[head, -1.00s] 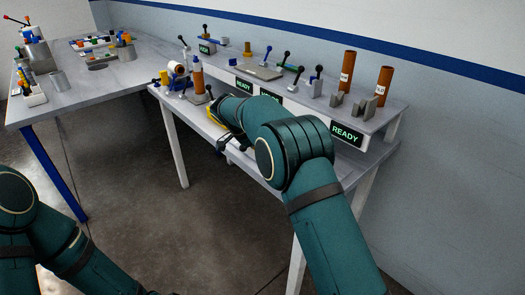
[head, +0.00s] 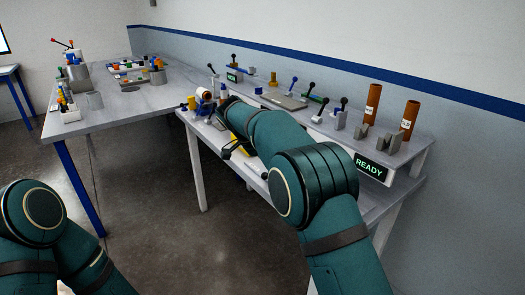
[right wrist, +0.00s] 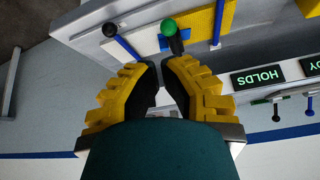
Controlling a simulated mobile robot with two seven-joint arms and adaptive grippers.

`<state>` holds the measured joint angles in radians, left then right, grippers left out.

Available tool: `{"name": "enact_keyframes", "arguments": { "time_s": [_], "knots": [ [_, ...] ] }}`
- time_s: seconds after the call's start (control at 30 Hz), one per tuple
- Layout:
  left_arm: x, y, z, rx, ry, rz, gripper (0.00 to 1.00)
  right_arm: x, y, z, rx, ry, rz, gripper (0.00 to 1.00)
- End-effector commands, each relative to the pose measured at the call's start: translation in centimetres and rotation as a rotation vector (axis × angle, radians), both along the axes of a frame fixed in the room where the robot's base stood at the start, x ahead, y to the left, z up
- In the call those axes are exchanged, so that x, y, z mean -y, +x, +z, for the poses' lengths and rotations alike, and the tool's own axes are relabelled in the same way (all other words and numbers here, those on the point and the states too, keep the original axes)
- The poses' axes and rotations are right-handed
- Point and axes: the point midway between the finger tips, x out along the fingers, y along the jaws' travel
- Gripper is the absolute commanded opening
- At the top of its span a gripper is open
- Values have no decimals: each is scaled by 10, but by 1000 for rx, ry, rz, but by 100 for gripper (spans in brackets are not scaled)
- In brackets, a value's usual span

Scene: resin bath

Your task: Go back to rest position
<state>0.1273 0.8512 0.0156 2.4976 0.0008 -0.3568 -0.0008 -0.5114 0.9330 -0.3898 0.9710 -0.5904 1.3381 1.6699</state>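My right arm reaches over the lower bench in the head view, and its forearm hides most of its gripper there. In the right wrist view, my right gripper (right wrist: 160,70) has yellow fingers with dark pads. Their tips are almost together, with a narrow gap and nothing seen held between them. A green-knobbed lever (right wrist: 169,26) shows just beyond the fingertips; I cannot tell how far apart they are. My left arm is at the lower left of the head view, with its gripper out of frame.
The lower bench has a raised shelf with levers, two brown cylinders (head: 372,103) and a READY sign (head: 370,167). A yellow panel (head: 240,145) lies beside my right forearm. A second table (head: 120,112) at left carries tools and containers. Open floor (head: 160,220) lies between my arms.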

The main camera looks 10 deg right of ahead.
Motion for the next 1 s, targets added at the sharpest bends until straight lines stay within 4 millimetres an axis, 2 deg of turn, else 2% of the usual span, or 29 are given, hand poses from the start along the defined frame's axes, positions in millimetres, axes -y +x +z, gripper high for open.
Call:
{"name": "enact_keyframes", "arguments": {
  "time_s": [0.07, 0.13, 0.27, 0.3, 0.4, 0.5, 0.6, 0.7, 0.8, 0.9, 1.0],
  "knots": [
    [0, 0, 0, 0, 0, 0, 0, 4, -1, -19, -36, 17, 38, 0],
    [0, 0, 0, 0, 0, 0, 0, 8, -4, -48, -87, 48, 109, 0],
    [0, 0, 0, 0, 0, 0, 0, 13, -23, -128, -207, 157, 312, 0],
    [0, 0, 0, 0, 0, 0, 0, 13, -33, -155, -239, 199, 382, 0],
    [0, 0, 0, 0, 0, 0, 0, 10, -66, -213, -291, 307, 547, 0],
    [0, 0, 0, 0, 0, 0, 0, 5, -105, -260, -308, 407, 693, 0],
    [0, 0, 0, 0, 0, 0, 0, -2, -150, -296, -299, 491, 820, 0],
    [0, 0, 0, 0, 0, 0, 0, -10, -198, -322, -269, 553, 930, 0],
    [0, 0, 0, 0, 0, 0, 0, -15, -246, -336, -228, 586, 1022, 0],
    [0, 0, 0, 0, 0, 0, 0, -18, -288, -341, -190, 590, 1094, 0],
    [0, 0, 0, 0, 0, 0, 0, -19, -320, -341, -165, 577, 1147, 0]
  ]
}}
